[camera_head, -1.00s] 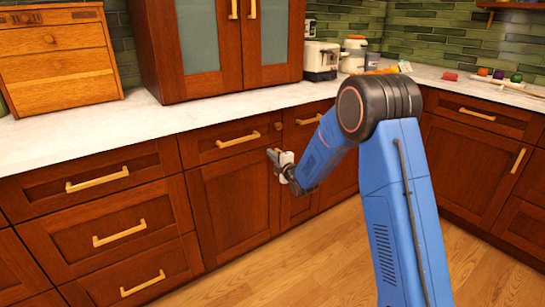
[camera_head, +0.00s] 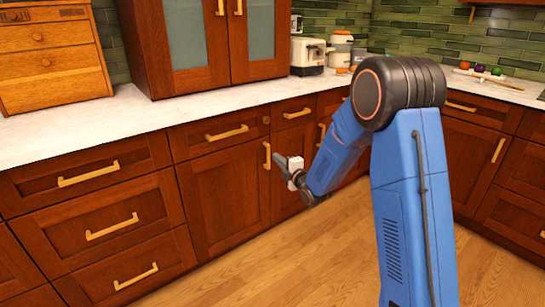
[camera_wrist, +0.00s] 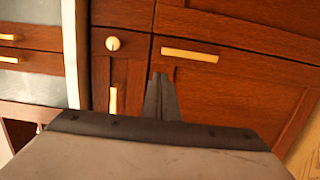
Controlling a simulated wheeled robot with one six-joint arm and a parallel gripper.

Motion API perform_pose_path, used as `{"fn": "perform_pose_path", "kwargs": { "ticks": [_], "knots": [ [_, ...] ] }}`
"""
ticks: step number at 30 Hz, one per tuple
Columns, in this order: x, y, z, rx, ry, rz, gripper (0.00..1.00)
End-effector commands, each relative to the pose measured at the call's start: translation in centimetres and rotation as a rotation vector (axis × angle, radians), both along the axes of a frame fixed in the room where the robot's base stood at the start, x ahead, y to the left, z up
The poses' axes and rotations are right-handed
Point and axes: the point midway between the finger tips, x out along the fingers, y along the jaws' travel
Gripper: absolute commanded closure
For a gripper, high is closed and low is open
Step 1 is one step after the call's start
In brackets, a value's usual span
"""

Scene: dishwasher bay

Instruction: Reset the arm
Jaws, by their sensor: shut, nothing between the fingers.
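My gripper (camera_head: 278,160) is at the end of my blue arm, in front of the lower cabinets in the head view. It is shut and empty, its fingers pointing toward the cabinet fronts. In the wrist view my gripper (camera_wrist: 160,76) shows as dark fingers closed together, with wooden cabinet fronts behind. A vertical gold handle (camera_head: 267,155) on a cabinet door lies just beyond the fingertips in the head view; I cannot tell how far apart they are.
Wooden drawers with gold handles (camera_head: 112,227) line the left. A white countertop (camera_head: 130,118) runs above, with a wooden chest (camera_head: 45,65), a glass-door cabinet (camera_head: 195,45) and a white toaster (camera_head: 308,56). The wooden floor (camera_head: 270,265) in front is clear.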

Motion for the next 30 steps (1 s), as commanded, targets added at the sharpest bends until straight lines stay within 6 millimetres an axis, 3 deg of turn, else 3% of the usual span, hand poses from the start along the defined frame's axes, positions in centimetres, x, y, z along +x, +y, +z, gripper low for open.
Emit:
{"fn": "perform_pose_path", "kwargs": {
  "ticks": [5,14,23,30],
  "knots": [
    [-0.9,-0.7,0.2,0.004,0.007,-0.004,1.0],
    [-3.4,-3.7,3.6,0.095,0.171,-0.094,1.0],
    [-8.8,-8.0,6.8,0.253,0.395,-0.247,1.0],
    [-14.6,-11.1,8.7,0.399,0.56,-0.385,1.0]
  ]
}}
